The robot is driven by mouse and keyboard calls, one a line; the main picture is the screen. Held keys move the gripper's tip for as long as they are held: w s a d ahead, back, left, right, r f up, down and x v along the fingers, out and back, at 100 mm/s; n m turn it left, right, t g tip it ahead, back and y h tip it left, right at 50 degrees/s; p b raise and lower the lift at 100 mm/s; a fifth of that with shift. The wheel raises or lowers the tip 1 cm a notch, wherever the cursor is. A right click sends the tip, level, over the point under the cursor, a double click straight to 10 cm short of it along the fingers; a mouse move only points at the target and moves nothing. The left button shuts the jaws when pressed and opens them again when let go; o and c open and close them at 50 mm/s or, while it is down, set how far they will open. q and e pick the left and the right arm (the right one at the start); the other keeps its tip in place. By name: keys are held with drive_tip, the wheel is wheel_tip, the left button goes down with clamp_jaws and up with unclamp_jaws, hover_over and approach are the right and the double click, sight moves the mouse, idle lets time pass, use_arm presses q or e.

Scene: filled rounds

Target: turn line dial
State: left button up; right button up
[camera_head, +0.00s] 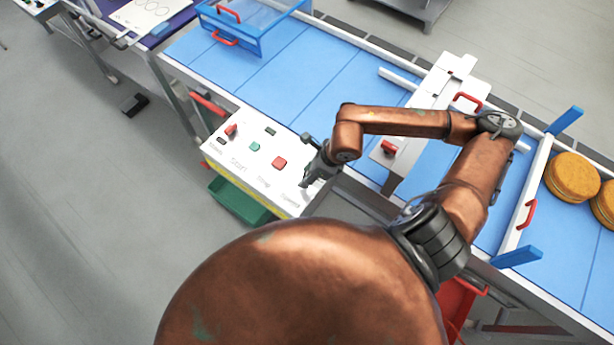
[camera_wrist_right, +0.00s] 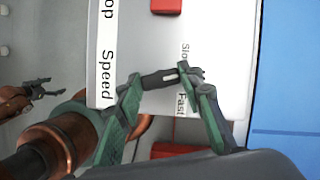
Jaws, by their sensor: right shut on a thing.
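The white control panel (camera_head: 240,165) stands at the near side of the blue conveyor, with printed labels including Start, Stop and Speed. My right gripper (camera_head: 306,183) reaches down onto its right end, by the Speed label, and hides the dial there in the head view. In the right wrist view the dark line dial (camera_wrist_right: 158,79) with a white mark sits between the fingers of my right gripper (camera_wrist_right: 166,82), which are shut on it. Slow and Fast labels are beside it. My left gripper (camera_wrist_right: 42,88) shows small at the left of the wrist view, its fingers apart and empty.
The panel also carries a green button (camera_head: 254,147), a red button (camera_head: 279,163) and a red switch (camera_head: 231,131). A green bin (camera_head: 240,200) is below it. A blue clear-topped cover (camera_head: 255,25) and brown round items (camera_head: 572,178) are on the conveyor (camera_head: 310,75).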

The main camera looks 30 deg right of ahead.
drive_tip(key=shift+m+t+h+b, duration=0.3)
drive_tip(key=shift+m+h+b, duration=0.3)
drive_tip(key=shift+m+b, duration=0.95)
drive_tip(key=shift+m, duration=0.25)
drive_tip(key=o, duration=1.2)
drive_tip(key=shift+c, duration=0.2)
drive_tip(key=shift+s+r, duration=0.1)
drive_tip(key=shift+r, duration=0.05)
drive_tip(key=v, duration=1.1)
drive_tip(key=shift+r, duration=0.35)
drive_tip(key=shift+s+r, duration=0.1)
drive_tip(key=shift+s, duration=0.05)
